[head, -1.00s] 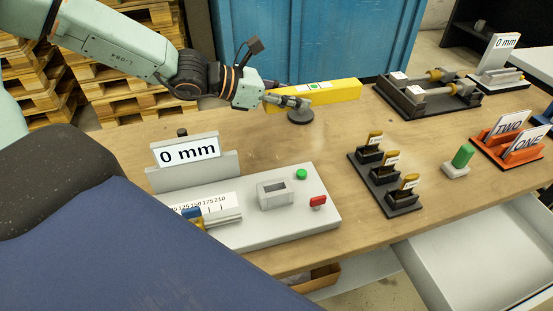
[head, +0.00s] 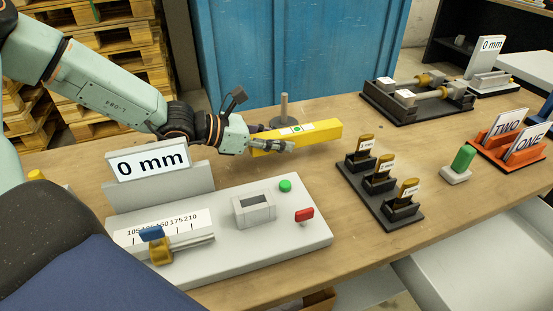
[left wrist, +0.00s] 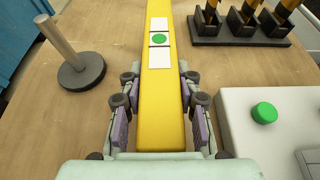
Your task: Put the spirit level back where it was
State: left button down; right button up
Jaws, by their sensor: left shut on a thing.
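The spirit level is a long yellow bar (head: 322,134) with white patches and a green round mark on top. My left gripper (head: 285,146) is shut on its left part, and the bar points right over the wooden table. In the left wrist view the bar (left wrist: 160,105) runs straight away between the two fingers (left wrist: 160,113). The bar looks roughly level and low over the table; I cannot tell whether it touches the top. A grey post on a round base (head: 284,110) stands just behind the bar. My right gripper is not in view.
A grey panel (head: 230,238) with a green button and red switch lies in front. A black rack (head: 360,190) with several brown-topped pieces stands to the right. A dark fixture (head: 415,100) is farther back. Bare table (head: 300,168) lies between panel and rack.

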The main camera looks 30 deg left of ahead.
aim_at(277, 161)
pick_arm(q)
jog(key=shift+s+f, duration=0.15)
jog(key=shift+f, duration=0.05)
notch_tip(277, 161, down, 3)
jog(key=shift+a+f+b, duration=0.1)
jog(key=shift+f+b, duration=0.1)
jog(key=shift+b, duration=0.75)
jog(key=shift+w+f, duration=0.1)
jog(key=shift+w, duration=0.15)
jog(key=shift+s+r, duration=0.2)
jog(key=shift+r, duration=0.05)
jog(key=shift+f, duration=0.2)
jog(key=c, duration=1)
grip_release()
jog(key=shift+w, duration=0.1)
jog(key=shift+o, duration=0.3)
